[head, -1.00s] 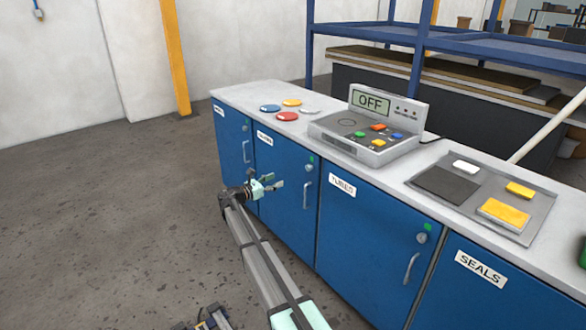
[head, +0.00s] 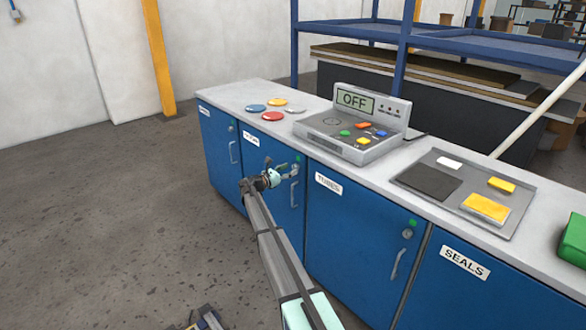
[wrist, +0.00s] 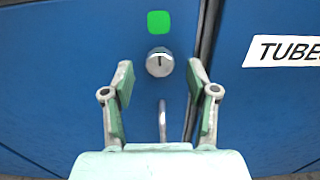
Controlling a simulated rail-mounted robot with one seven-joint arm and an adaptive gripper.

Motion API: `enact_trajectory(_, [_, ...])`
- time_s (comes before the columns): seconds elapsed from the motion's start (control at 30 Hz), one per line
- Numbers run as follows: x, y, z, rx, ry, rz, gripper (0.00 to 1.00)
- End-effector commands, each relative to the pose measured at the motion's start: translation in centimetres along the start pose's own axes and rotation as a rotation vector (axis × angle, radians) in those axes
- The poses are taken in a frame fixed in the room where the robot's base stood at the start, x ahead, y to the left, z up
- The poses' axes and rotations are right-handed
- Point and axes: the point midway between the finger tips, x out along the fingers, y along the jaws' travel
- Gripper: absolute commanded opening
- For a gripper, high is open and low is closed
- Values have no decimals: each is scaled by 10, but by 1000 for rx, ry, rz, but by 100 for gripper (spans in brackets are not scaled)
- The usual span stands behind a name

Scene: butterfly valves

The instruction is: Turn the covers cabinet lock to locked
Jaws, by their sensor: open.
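The second blue cabinet door from the left (head: 287,218) has a small white label (head: 251,139), too blurred to read surely. In the wrist view, its round silver lock (wrist: 160,63) shows a dark slot mark standing upright. A green square (wrist: 159,22) is just above the lock. My gripper (wrist: 160,80) is open and empty, with one finger on each side, facing the lock; I cannot tell how far off the fingertips are. In the head view, my gripper (head: 291,168) is in front of this door's upper right and partly hides the lock.
The door's handle (wrist: 162,120) is below the lock, between my fingers. The TUBES door (head: 345,235) is to the right, with its own lock. The grey countertop (head: 225,92) juts above, bearing a panel reading OFF (head: 352,130). The floor at left is clear.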

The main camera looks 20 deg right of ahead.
Motion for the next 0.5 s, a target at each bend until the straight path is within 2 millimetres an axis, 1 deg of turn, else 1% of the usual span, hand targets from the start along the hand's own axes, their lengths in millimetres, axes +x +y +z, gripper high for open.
enact_trajectory(0.03, [8,1,0,0,0,0,59])
enact_trajectory(0.1, [16,1,0,0,0,-1,59])
enact_trajectory(0.2, [24,0,0,0,0,-1,59])
enact_trajectory(0.33, [28,0,0,0,0,0,59])
enact_trajectory(0.5, [28,0,0,0,0,1,59])
